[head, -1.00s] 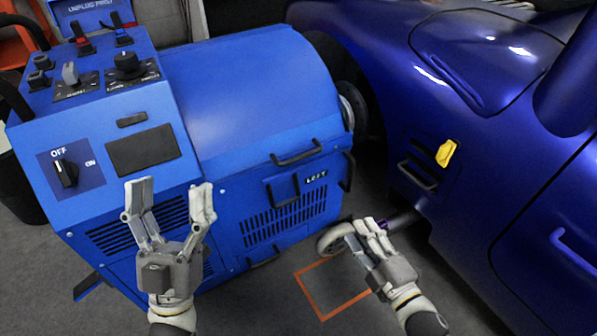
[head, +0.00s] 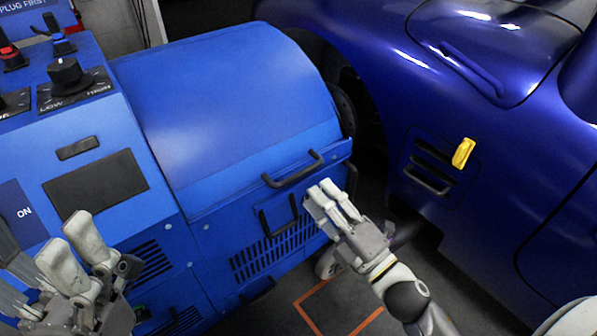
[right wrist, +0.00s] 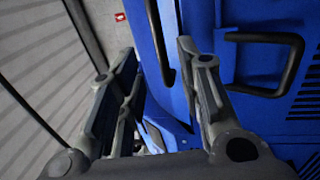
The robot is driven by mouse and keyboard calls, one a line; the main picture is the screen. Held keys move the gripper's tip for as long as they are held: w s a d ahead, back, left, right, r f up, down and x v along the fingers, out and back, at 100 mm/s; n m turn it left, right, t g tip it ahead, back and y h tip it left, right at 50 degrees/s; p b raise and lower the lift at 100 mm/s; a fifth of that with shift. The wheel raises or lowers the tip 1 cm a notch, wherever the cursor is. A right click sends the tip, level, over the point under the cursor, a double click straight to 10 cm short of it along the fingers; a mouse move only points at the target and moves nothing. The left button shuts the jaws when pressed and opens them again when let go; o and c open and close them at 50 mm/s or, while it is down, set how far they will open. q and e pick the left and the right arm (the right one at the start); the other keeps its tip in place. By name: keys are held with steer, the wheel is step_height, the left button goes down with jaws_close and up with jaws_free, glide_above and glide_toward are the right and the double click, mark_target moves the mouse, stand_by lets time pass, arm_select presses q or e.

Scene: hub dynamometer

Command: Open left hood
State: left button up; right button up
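The left hood (head: 230,110) is the curved blue cover on the dynamometer cabinet, and it lies down over it. Its black bar handle (head: 293,170) is on the front lower edge. My right gripper (head: 331,196) is just right of and below this handle in the head view. In the right wrist view its fingers (right wrist: 158,65) are open, with a black handle (right wrist: 160,45) showing beyond the gap; I see no contact. My left gripper (head: 45,262) appears open and empty in front of the control cabinet, partly cut off by the frame.
A second black handle (head: 277,217) is on the vented front panel, below the hood. The dark blue car (head: 470,150) with a yellow tag (head: 464,153) stands close on the right. An orange floor outline (head: 318,301) is below my right arm.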

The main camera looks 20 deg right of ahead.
mark_target(300, 174)
steer(key=shift+x, duration=3.75)
steer(key=shift+c, duration=0.2)
jaws_close()
steer(key=shift+f, duration=0.1)
